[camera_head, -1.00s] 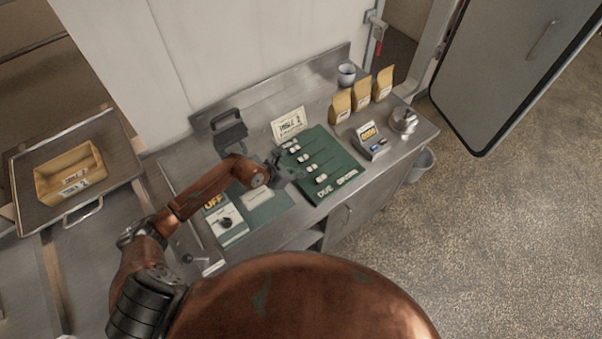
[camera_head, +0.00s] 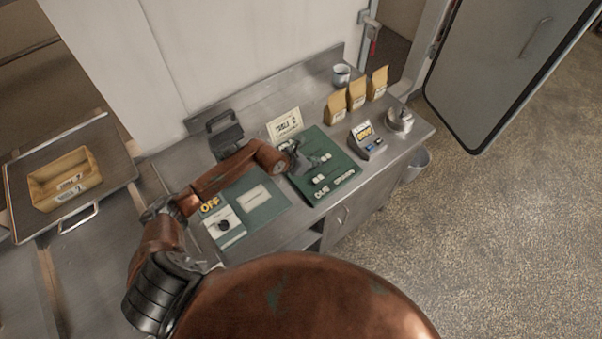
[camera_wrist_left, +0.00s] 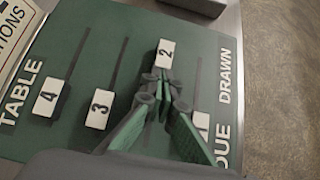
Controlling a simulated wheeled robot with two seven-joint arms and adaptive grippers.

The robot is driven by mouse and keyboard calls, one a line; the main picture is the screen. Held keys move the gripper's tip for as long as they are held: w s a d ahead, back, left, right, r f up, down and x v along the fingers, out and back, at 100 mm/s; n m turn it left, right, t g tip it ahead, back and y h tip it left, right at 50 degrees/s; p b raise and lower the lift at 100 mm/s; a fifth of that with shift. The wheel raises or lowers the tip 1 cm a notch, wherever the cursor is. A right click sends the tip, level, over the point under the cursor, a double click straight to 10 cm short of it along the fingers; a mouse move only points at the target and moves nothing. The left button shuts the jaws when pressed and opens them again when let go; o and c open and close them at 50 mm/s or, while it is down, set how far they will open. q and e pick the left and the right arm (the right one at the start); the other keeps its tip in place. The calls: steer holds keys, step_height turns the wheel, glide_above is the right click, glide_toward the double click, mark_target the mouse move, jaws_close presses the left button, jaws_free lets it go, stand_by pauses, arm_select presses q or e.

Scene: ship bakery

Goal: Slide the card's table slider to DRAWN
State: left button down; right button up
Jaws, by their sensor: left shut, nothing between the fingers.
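The green slider board (camera_head: 345,168) lies on the steel counter, with the words DUE and DRAWN at opposite ends of its slots. The card (camera_head: 285,124) stands behind it and appears to read TABLE 2. In the left wrist view, slider 2 (camera_wrist_left: 165,53) sits well toward DRAWN. Slider 4 (camera_wrist_left: 47,97), slider 3 (camera_wrist_left: 100,108) and slider 1 (camera_wrist_left: 202,122) sit nearer the DUE end. My left gripper (camera_wrist_left: 162,82) is shut and empty. Its fingertips are close behind slider 2, on the DUE side; I cannot tell whether they touch. A finger partly covers slider 1.
A timer-like device (camera_head: 366,140) and a metal bell-like object (camera_head: 399,120) stand right of the board. Paper bags (camera_head: 356,93) and a cup (camera_head: 341,75) are behind. An OFF switch panel (camera_head: 222,226) is at left. A tray (camera_head: 110,140) holds a labelled box (camera_head: 64,180).

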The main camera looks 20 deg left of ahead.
arm_select(q)
steer(key=v, duration=1.2)
arm_select(e)
steer(key=shift+s+a, duration=0.1)
steer(key=shift+s, duration=0.3)
steer(key=shift+s, duration=0.1)
